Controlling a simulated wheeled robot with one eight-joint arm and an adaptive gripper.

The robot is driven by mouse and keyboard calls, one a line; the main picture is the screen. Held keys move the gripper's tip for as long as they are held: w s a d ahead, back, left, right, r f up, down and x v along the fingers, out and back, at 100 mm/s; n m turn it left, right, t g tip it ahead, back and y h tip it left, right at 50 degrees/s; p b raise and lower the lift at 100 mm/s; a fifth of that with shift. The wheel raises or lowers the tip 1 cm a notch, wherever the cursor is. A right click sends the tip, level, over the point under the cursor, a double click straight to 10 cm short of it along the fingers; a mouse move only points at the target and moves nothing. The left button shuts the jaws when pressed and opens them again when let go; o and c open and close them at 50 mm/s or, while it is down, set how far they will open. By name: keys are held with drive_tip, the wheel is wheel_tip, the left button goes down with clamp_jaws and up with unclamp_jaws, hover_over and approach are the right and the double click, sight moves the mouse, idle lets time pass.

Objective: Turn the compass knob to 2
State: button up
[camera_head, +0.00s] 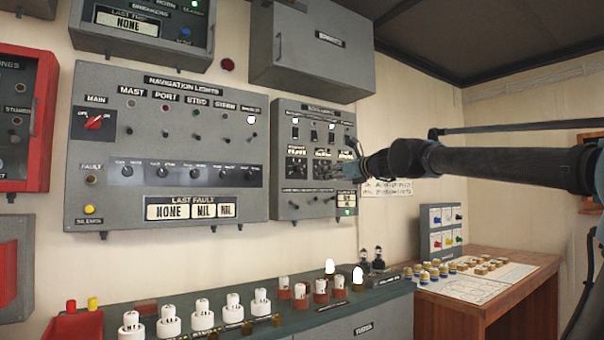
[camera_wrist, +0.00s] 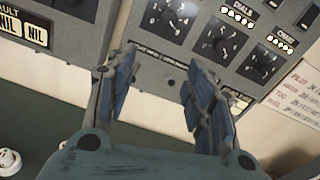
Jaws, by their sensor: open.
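A grey dimmer-style panel (camera_head: 286,205) on the wall carries a row of black rotary knobs with white scale numbers. In the wrist view a left knob (camera_wrist: 173,18), a middle knob (camera_wrist: 222,44) and a right knob (camera_wrist: 264,64) show. The middle one is labelled DIALS and the right one CHART. The left knob's label is cut off at the top, so I cannot read whether it is the compass knob. My gripper (camera_wrist: 160,66) is open and empty, its fingers below the knob row. In the head view my gripper (camera_head: 345,167) is at the panel's right side, hiding part of it.
The navigation lights panel (camera_head: 160,205) is mounted to the left, and a grey cabinet (camera_head: 312,60) hangs above. A console with several white and red knobs (camera_head: 232,305) lies below. A wooden chart table (camera_head: 497,315) stands at the lower right. A paper notice (camera_head: 388,188) is beside the panel.

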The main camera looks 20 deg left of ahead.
wheel_tip(320, 180, up, 2)
drive_tip(key=w+a+r+m, duration=0.1)
drive_tip(key=m, duration=0.1)
approach(300, 168)
drive_tip(key=shift+m+t, duration=0.3)
drive_tip(key=x, duration=0.8)
drive_tip(key=shift+w+a+f, duration=0.1)
drive_tip(key=shift+a+f, duration=0.2)
drive_tip(key=shift+a, duration=0.05)
drive_tip(key=c, duration=1.1)
